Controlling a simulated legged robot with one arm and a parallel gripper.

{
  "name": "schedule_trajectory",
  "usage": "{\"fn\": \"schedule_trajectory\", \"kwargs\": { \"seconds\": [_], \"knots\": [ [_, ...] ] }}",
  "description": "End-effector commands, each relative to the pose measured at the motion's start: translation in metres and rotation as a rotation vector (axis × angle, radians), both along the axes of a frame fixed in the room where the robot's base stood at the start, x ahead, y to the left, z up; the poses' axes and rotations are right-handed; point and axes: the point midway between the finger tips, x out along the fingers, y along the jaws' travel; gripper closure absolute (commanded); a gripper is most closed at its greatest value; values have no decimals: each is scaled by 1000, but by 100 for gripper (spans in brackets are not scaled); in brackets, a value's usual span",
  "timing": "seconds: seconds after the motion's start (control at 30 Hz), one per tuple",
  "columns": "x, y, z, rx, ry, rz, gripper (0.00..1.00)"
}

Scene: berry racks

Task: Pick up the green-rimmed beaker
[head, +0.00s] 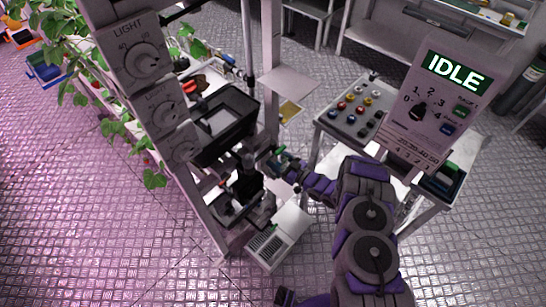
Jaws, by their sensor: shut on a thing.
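My arm reaches in from the bottom right in the head view, and my gripper (284,160) is beside the dark stand in the middle of the frame. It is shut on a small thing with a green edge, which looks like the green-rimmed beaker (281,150). The beaker is tiny here and mostly hidden by the jaws. I cannot tell whether it is upright or touches anything below.
A rack post with LIGHT dials (143,62) stands close on the left, with a black bin (226,122) behind it. A white box (280,238) is below my gripper. A button table (333,124) and an IDLE panel (437,105) stand to the right.

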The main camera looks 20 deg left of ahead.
Motion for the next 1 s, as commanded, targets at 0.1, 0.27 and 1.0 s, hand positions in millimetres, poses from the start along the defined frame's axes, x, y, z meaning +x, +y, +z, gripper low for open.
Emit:
{"fn": "schedule_trajectory", "kwargs": {
  "seconds": [0.1, 0.27, 1.0],
  "knots": [
    [-8, -29, 2, -1, 3, -7, 70],
    [-22, -66, 2, 1, 6, -7, 70],
    [-52, -144, 0, 0, 0, 0, 70]
  ]
}}
